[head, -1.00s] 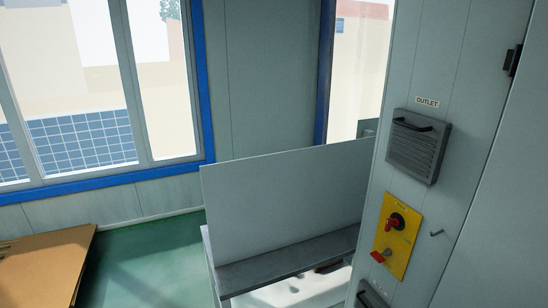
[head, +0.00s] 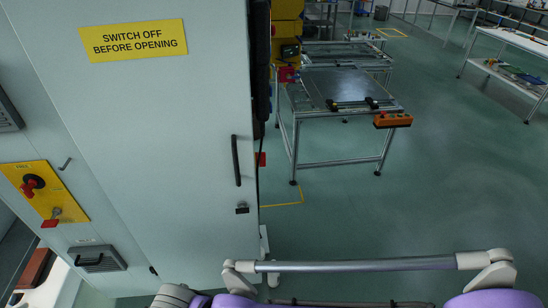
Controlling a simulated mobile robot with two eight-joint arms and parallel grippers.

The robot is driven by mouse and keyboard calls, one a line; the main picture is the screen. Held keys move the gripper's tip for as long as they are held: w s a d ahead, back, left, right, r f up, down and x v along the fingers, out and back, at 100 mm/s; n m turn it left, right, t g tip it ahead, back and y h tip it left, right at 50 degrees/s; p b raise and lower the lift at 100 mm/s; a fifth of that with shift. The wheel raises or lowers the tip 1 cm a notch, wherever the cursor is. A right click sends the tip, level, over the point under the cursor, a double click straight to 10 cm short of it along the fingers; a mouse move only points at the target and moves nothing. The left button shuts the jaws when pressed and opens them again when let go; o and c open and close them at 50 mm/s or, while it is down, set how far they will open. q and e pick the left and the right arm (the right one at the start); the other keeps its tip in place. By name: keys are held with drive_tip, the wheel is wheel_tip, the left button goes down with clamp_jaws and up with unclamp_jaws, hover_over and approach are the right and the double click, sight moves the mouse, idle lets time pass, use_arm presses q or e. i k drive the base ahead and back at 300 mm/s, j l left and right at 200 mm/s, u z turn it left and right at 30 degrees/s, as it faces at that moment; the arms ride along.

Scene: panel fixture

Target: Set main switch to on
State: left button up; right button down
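The main switch (head: 32,185) is a red rotary handle on a black round base. It is mounted on a yellow plate (head: 66,203) at the left of the head view, on the side of a pale grey-green cabinet (head: 160,130). The handle's exact setting is too small to read. Below it on the plate hangs a small metal piece with a red tag (head: 49,223). Neither gripper shows in the view.
The cabinet door has a black handle (head: 236,160) and a yellow warning sign (head: 134,41). A metal-framed table (head: 342,90) stands behind right. Green floor (head: 440,180) is clear at right.

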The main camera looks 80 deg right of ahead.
sight(263, 160)
drive_tip(key=k+l+z, duration=0.15)
drive_tip(key=k+l, duration=0.6)
drive_tip(key=k+l+z, duration=0.1)
drive_tip(key=z, duration=1.6)
drive_tip(key=i+l, duration=0.15)
drive_tip(key=l, duration=0.15)
drive_tip(key=i+l+u, duration=0.1)
drive_tip(key=l, duration=0.25)
drive_tip(key=i+l, duration=0.25)
drive_tip(key=i+l+u, duration=0.1)
drive_tip(key=l, duration=0.3)
